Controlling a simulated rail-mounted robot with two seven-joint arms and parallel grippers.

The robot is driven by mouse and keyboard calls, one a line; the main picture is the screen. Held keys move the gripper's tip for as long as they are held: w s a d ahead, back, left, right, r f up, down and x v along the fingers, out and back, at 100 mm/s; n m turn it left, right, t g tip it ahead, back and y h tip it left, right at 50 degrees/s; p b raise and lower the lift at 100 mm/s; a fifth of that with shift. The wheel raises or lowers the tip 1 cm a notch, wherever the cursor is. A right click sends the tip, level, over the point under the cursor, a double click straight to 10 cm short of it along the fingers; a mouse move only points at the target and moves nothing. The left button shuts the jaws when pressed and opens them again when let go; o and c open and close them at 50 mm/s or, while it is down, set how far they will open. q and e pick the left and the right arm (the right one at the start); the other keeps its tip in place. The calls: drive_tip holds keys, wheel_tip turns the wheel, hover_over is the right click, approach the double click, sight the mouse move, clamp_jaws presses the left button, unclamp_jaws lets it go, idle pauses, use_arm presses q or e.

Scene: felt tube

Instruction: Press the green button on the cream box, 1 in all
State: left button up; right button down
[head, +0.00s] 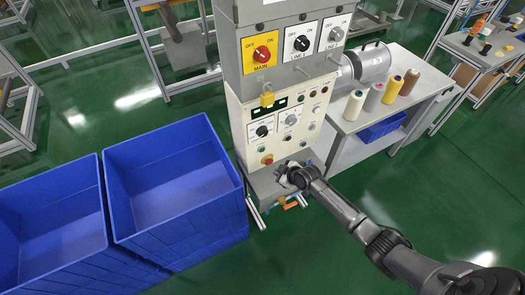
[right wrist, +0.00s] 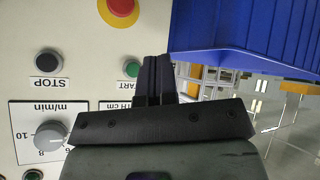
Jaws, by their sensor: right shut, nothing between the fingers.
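The cream box (head: 276,125) is a control panel on a grey column in the head view. The green button (head: 261,149) is at its lower left, just above a red button (head: 267,159) on yellow. In the right wrist view the panel appears turned over, and the green button (right wrist: 131,69) sits by a START label. My right gripper (head: 283,174) is at the panel's bottom edge, below the buttons. In the right wrist view its shut, empty fingers (right wrist: 157,60) appear just right of the green button. Contact cannot be told. My left gripper is not in view.
Blue bins (head: 180,180) stand left of the panel. A table (head: 350,125) with several thread cones stands to its right.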

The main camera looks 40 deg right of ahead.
sight(262, 150)
drive_tip(key=w+d+b, duration=0.1)
drive_tip(key=w+b, duration=0.6)
drive_tip(key=w, duration=0.1)
drive_tip(key=shift+w, duration=0.25)
drive_tip(key=shift+d, duration=0.1)
idle(0.9)
idle(0.7)
drive_tip(key=shift+w, duration=0.15)
idle(0.4)
drive_tip(key=shift+w+d, duration=0.1)
drive_tip(key=shift+w, duration=0.2)
drive_tip(key=shift+w+b, duration=0.15)
drive_tip(key=shift+b, duration=0.2)
